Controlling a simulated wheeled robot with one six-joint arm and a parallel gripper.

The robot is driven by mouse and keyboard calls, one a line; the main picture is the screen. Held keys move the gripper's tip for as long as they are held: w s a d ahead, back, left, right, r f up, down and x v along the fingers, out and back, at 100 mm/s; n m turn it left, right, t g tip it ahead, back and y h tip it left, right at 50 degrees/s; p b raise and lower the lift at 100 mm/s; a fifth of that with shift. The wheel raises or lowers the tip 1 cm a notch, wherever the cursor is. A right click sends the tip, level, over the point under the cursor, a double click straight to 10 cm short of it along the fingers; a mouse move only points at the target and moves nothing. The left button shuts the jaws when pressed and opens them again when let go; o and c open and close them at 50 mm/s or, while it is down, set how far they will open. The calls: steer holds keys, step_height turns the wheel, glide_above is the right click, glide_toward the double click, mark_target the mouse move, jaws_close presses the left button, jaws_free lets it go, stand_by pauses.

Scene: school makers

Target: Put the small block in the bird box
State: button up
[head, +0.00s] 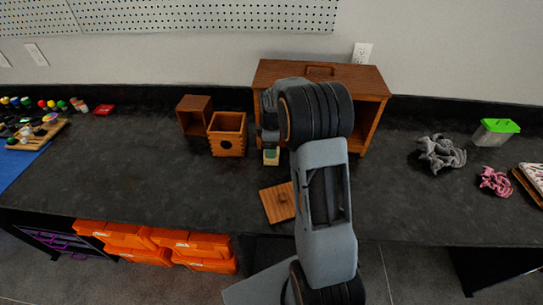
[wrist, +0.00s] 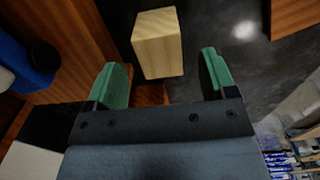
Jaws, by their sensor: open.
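The small block is pale wood and shows in the wrist view (wrist: 158,43), just ahead of the fingertips and between their lines. My gripper (wrist: 163,72) has two green fingers spread apart, with nothing held between them. In the head view my gripper (head: 270,153) points down beside the bird box, in front of the large wooden cabinet; it largely hides the block there. The bird box (head: 227,135) is an orange-brown wooden box with a round hole in its front and an open top. It stands left of my gripper.
A wooden cabinet (head: 374,83) stands behind my arm. A small open wooden box (head: 195,115) is left of the bird box. Grey cloth (head: 440,152), pink cloth (head: 494,181) and a green-lidded container (head: 496,132) lie right. The dark table (head: 120,170) is clear at left centre.

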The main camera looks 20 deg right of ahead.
steer(key=shift+f, duration=1.3)
steer(key=c, duration=1.1)
steer(key=shift+r, duration=0.1)
